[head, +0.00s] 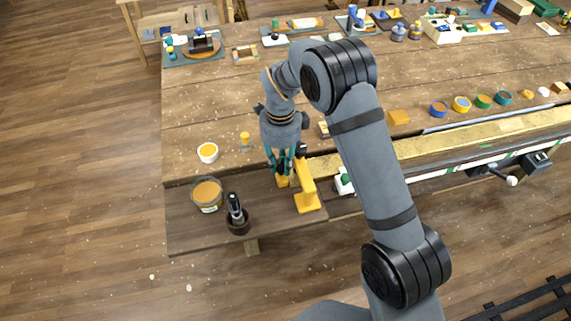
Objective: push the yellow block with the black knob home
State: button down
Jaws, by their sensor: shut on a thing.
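My gripper (281,169), with teal fingers, points down at the front edge of the bench and is shut. A small yellow block (283,182) shows just below the fingertips, with a dark part between the fingers that looks like its black knob. The fingers hide most of the knob and the block's top. A taller yellow bracket (304,180) with a flat foot stands close on the right. A black piece (301,149) shows at the bracket's upper end. I cannot tell how far the block sits from its seat.
On the lower shelf (270,226) stand a jar of amber stuff (207,194) and a dark pot with a tool (237,215). A white bowl (208,152) and a small yellow cup-like piece (245,141) are left of the gripper. A long gilt moulding (480,132) runs right.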

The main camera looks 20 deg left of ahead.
aim_at(283, 167)
jog(key=shift+w+d, duration=0.2)
jog(key=shift+d, duration=0.05)
jog(key=shift+a, duration=0.1)
jog(key=c, duration=1.5)
grip_release()
jog(key=shift+s, duration=0.1)
notch_tip(283, 167, up, 12)
jog(key=shift+r, duration=0.1)
jog(key=shift+f, duration=0.2)
